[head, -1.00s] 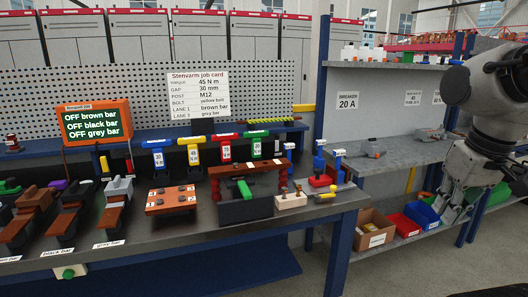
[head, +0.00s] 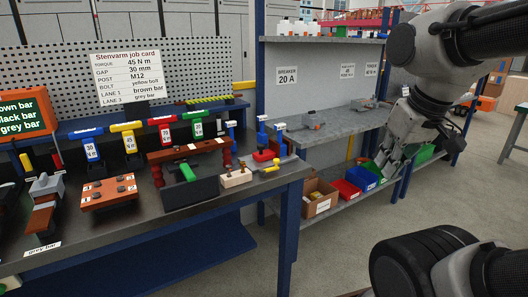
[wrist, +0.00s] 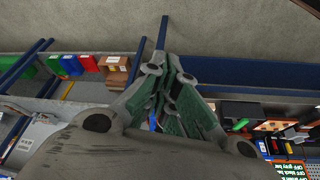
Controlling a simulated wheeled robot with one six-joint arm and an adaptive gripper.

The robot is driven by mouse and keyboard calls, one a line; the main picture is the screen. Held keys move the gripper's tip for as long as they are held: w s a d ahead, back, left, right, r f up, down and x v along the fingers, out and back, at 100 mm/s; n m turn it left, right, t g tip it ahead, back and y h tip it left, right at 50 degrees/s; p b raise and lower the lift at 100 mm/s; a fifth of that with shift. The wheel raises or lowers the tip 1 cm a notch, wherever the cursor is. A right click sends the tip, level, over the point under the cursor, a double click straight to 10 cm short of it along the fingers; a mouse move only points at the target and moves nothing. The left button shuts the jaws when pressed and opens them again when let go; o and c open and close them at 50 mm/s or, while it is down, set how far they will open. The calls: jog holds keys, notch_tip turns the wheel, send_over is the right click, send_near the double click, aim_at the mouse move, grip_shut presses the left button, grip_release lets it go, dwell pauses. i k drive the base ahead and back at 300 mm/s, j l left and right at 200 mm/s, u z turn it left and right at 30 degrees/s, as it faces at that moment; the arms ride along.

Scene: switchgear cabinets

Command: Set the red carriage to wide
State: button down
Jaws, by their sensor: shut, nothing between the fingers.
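A small red block (head: 264,155) stands with blue upright parts near the right end of the dark bench, in the head view. It may be the red carriage, but it is too small to read any marking or setting on it. My gripper (head: 386,170) is right of the bench, in front of the grey shelf unit, well apart from the red block. In the wrist view my gripper (wrist: 170,85) has its green-padded fingers together with nothing held. The red block cannot be made out in the wrist view.
The bench (head: 120,236) holds a brown numbered block (head: 109,192), several coloured T-handled tools and a dark fixture with red posts (head: 190,193). A job card (head: 127,72) hangs behind. Bins, including a red one (head: 346,189), line the lower shelf.

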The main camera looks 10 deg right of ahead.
aim_at(273, 152)
jog(key=i, duration=0.9)
